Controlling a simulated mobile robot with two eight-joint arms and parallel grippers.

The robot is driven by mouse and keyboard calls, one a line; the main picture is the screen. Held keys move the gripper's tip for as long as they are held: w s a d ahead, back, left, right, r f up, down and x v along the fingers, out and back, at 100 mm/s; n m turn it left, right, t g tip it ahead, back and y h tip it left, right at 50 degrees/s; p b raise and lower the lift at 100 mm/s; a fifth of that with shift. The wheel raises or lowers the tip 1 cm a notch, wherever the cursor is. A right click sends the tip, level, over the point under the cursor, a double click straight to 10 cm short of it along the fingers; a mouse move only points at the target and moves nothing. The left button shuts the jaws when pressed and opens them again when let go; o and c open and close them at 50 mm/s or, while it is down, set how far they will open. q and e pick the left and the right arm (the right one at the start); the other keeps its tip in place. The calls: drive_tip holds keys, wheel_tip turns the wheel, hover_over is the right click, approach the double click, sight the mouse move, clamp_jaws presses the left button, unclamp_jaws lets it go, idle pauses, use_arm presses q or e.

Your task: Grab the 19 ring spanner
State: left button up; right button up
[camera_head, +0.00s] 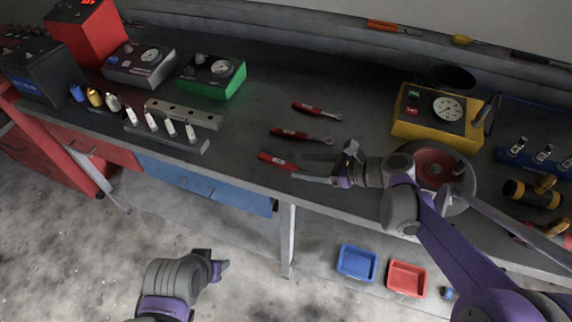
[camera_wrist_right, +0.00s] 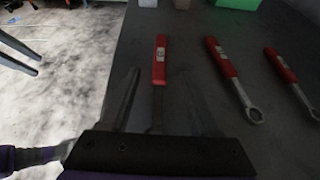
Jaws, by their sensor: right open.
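Three red-handled spanners lie on the grey bench in the head view: a back one (camera_head: 317,109), a middle one (camera_head: 300,136) and a front one (camera_head: 278,162) near the bench edge. Their size labels are too small to read, so I cannot tell which is the 19. My right gripper (camera_head: 298,167) is open at the front spanner. In the right wrist view, the front spanner (camera_wrist_right: 160,62) lies between the gripper's two fingers (camera_wrist_right: 159,78), its lower end hidden by the gripper. The middle spanner (camera_wrist_right: 222,58) and back spanner (camera_wrist_right: 280,65) lie to the right. My left gripper (camera_head: 218,268) hangs over the floor.
A yellow gauge box (camera_head: 437,117) and a round red-centred plate (camera_head: 430,165) are beside my right arm. A green gauge box (camera_head: 212,76) and a metal block with holes (camera_head: 183,114) stand left of the spanners. The bench (camera_head: 265,90) is clear around the spanners.

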sight(287, 164)
drive_tip(key=x, duration=0.4)
drive_tip(key=shift+a, duration=0.1)
clamp_jaws()
